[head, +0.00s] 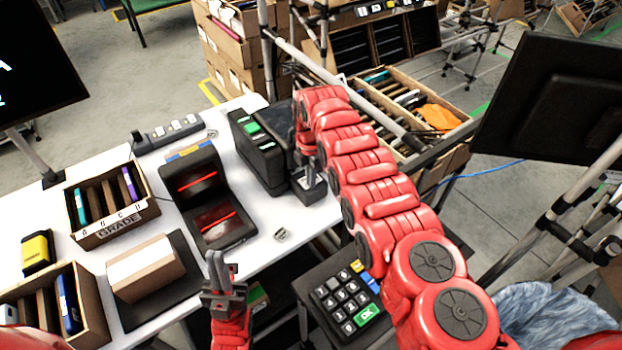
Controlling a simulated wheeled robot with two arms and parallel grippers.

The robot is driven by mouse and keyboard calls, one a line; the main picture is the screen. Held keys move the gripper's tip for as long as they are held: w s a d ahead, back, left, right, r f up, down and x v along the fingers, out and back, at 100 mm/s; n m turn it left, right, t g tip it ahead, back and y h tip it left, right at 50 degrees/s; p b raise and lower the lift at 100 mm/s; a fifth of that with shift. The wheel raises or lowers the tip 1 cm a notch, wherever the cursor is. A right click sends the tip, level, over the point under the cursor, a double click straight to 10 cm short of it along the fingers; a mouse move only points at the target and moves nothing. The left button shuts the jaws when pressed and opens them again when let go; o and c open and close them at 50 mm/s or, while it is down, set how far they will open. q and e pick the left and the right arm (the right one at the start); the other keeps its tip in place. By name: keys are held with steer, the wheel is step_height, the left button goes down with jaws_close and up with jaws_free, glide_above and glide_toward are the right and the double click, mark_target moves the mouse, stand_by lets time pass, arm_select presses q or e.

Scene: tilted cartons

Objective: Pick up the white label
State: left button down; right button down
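I cannot clearly make out a white label. A black box-shaped device with a green panel (258,150), which looks like a label printer, stands at the table's far right edge. My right gripper (311,180) points down in front of the device's right side, over a small dark block (308,192). Its fingers are small and partly hidden, and I cannot tell whether they hold anything. My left gripper (222,266) points up at the table's front edge, away from the device. Its two fingers show a small gap and nothing between them.
A small pale item (282,235) lies on the white table (262,260). A scanner with red lines (205,195), a carton on a dark plate (145,268) and a GRADE box (118,228) stand to the left. A keypad (345,300) is at the front.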

steer(key=r+p, duration=0.1)
steer(key=r, duration=0.1)
steer(key=r+p, duration=0.1)
steer(key=p, duration=0.1)
steer(key=shift+s+d+r, duration=0.1)
steer(key=shift+d+r, duration=0.1)
steer(key=shift+r, duration=0.15)
steer(key=s+a+p, duration=0.1)
steer(key=s+p, duration=1.2)
steer(key=s, duration=0.2)
steer(key=shift+s+p, duration=0.35)
steer(key=shift+p, duration=0.05)
